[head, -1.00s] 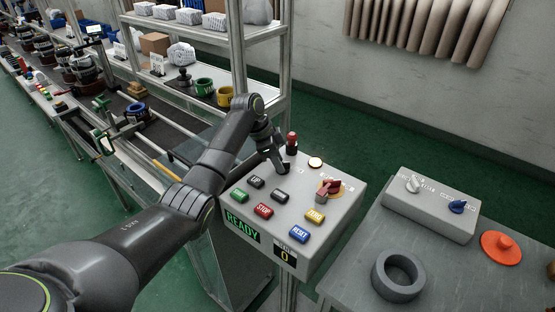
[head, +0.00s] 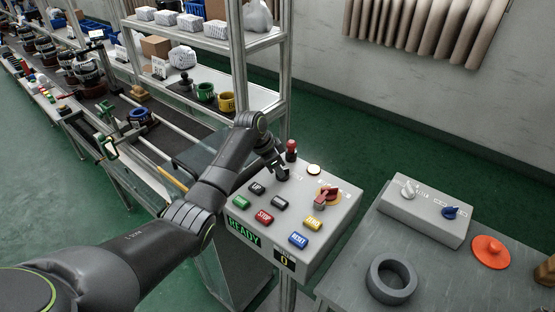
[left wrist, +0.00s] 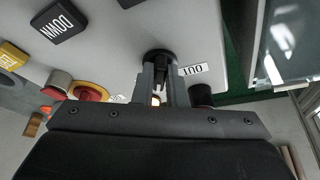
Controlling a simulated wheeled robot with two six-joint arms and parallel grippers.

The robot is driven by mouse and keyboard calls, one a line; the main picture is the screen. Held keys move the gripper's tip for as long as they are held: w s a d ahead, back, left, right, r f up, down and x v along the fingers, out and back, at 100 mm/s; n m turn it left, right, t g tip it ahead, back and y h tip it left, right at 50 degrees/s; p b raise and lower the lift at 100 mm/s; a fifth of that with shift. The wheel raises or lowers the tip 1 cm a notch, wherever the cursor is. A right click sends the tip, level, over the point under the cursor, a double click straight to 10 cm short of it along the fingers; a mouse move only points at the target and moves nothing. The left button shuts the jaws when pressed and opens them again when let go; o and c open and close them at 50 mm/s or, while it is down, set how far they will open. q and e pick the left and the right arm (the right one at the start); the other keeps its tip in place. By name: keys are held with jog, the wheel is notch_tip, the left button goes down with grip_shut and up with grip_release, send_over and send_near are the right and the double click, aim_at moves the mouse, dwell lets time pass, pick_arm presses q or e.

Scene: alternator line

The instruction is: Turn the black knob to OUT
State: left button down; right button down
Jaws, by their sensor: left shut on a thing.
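The black knob (left wrist: 159,57) stands on the grey control box (head: 335,240), beside a white label reading OUT (left wrist: 191,70). My left gripper (head: 282,178) is over the far left part of the box top. In the left wrist view its two fingers (left wrist: 160,82) are shut on the knob, one on each side. In the head view the gripper hides most of the knob. I cannot tell exactly which way the knob points. My right gripper is in neither view.
A red-topped post (head: 291,148) stands close behind the gripper. The box also carries a red rotary switch (head: 327,194) on a yellow plate, a round pale button (head: 314,169) and several push buttons. A READY display (head: 243,233) is lit. A grey table (head: 445,275) stands right.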

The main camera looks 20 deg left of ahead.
pick_arm(q)
jog(key=n+p, duration=0.2)
jog(key=n+t+y+p, duration=0.1)
jog(key=p, duration=0.1)
jog(key=n+p, duration=0.2)
jog(key=shift+s+d+r+n+y+p, duration=0.2)
jog(key=shift+d+r+n+y+p, duration=0.1)
jog(key=shift+d+r+y+p, duration=0.1)
jog(key=n+p, duration=0.1)
jog(key=n+y+p, duration=0.1)
jog(key=shift+d+f+n+t, duration=0.15)
jog(key=shift+n+t, duration=0.25)
jog(key=n+y+p, duration=0.1)
jog(key=n, duration=0.1)
jog(key=shift+d+f+n, duration=0.1)
jog(key=shift+d+n, duration=0.05)
jog(key=shift+n, duration=0.15)
jog(key=shift+w+d+n+y, duration=0.15)
jog(key=shift+n+y, duration=0.55)
jog(key=shift+n, duration=1.1)
jog(key=c, duration=1.5)
grip_release()
jog(key=shift+f, duration=0.1)
jog(key=shift+o, duration=0.2)
